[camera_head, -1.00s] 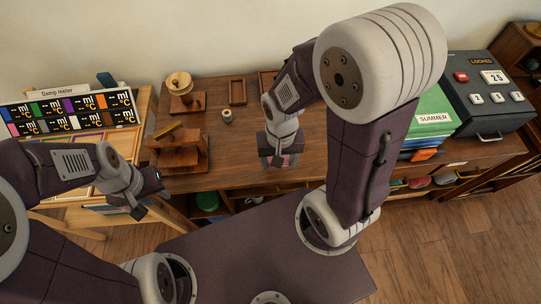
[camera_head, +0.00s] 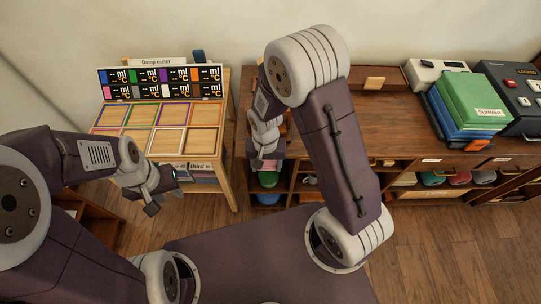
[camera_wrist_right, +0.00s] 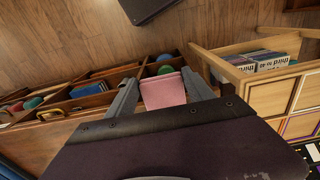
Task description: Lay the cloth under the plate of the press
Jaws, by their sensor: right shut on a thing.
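A folded pink cloth (camera_wrist_right: 163,90) sits between the two fingers of my right gripper (camera_wrist_right: 165,97) in the right wrist view. The gripper is shut on it. In the head view my right gripper (camera_head: 265,163) hangs at the front left edge of the wooden cabinet top, right of the damp meter stand. The press is not clearly visible now; my right arm covers that left end of the cabinet top. My left gripper (camera_head: 164,194) is empty, with its fingers apart, in front of the damp meter stand.
The damp meter stand (camera_head: 228,140) with coloured-edged trays stands at left. The cabinet top (camera_head: 370,118) has clear room in its middle. Green and blue books (camera_head: 472,103) and a dark box (camera_head: 522,97) stand at right. Open shelves lie below.

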